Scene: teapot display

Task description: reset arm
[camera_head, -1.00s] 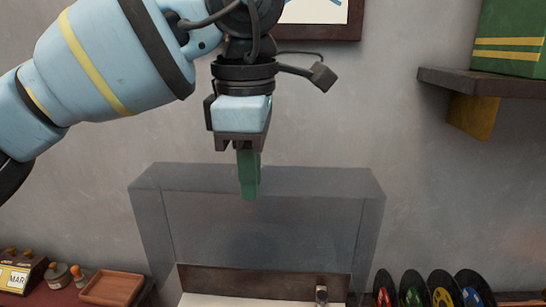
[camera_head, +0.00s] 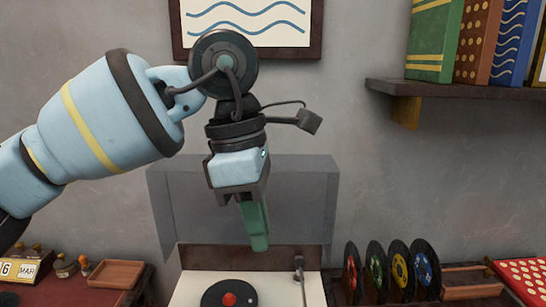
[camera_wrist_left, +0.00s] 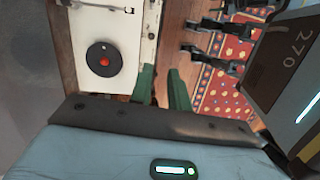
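My left gripper (camera_head: 256,230) hangs from the pale blue left arm in the head view, its green fingers pointing down and slightly tilted. It is in front of the raised clear lid (camera_head: 310,190) and above the record player (camera_head: 190,292). In the left wrist view the two green fingers (camera_wrist_left: 162,88) stand apart with nothing between them. The record player shows there too, with a black disc and red centre (camera_wrist_left: 104,60), to the left of the fingers. My right gripper is in neither view.
Several records (camera_head: 376,270) stand in a rack right of the player. A wooden tray (camera_head: 116,274) and a calendar block (camera_head: 22,268) are at left. A shelf (camera_head: 450,90) with books is at upper right, and a framed picture (camera_head: 290,22) hangs behind the arm.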

